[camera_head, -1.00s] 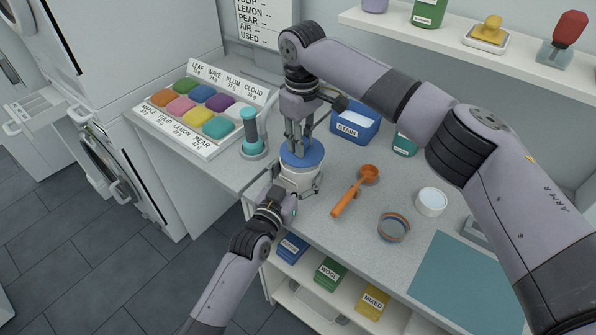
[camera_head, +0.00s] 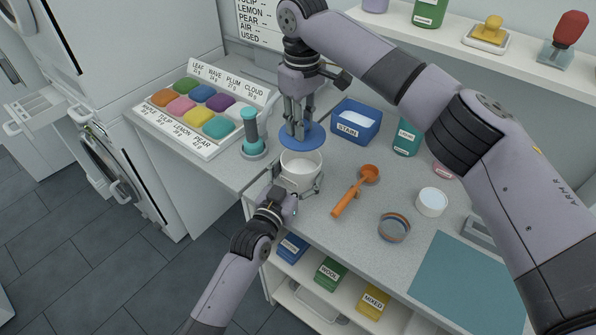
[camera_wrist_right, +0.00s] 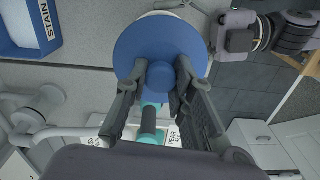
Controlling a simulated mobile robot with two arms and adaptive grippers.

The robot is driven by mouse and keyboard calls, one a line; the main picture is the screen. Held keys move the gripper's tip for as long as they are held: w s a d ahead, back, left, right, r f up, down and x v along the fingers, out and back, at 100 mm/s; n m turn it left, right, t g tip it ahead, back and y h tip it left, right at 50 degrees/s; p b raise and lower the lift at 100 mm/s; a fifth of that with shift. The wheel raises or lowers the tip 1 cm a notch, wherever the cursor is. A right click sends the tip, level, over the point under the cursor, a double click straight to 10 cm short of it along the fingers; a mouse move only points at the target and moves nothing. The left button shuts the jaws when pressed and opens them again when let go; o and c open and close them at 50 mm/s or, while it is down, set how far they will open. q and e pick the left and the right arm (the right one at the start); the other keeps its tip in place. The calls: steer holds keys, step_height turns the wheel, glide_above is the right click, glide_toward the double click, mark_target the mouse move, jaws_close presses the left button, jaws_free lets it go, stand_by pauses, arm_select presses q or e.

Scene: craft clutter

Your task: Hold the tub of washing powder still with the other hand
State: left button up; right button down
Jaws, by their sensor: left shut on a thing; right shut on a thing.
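The tub of washing powder (camera_head: 301,181) is white, upright and open at the top, near the counter's front edge. My left gripper (camera_head: 299,190) is shut on the tub, its fingers around the tub's sides. The blue lid (camera_head: 303,139) is off the tub, held above and behind its rim. My right gripper (camera_head: 297,128) points down and is shut on the lid's knob. In the right wrist view the fingers close on the knob of the blue lid (camera_wrist_right: 161,75), and the lid hides most of the tub.
A blue STAIN box (camera_head: 356,124) stands behind on the right. An orange scoop (camera_head: 355,190), a banded ring (camera_head: 394,227) and a small white pot (camera_head: 431,202) lie to the right. A teal-handled tool (camera_head: 252,134) and a tray of coloured blocks (camera_head: 200,110) are to the left.

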arm_select(q)
steer(key=shift+s+f, duration=0.1)
steer(key=shift+f, duration=0.35)
arm_select(e)
steer(key=shift+r, duration=2.1)
arm_select(q)
steer(key=o, duration=1.1)
steer(key=shift+d, duration=0.1)
steer(key=shift+o, duration=1.3)
steer(key=shift+r, duration=0.15)
arm_select(e)
steer(key=shift+d, duration=0.1)
arm_select(q)
steer(key=shift+o, duration=0.5)
steer(key=shift+r, duration=0.1)
steer(key=shift+s+a, duration=0.2)
steer(key=v, duration=1.1)
steer(key=shift+s, duration=0.15)
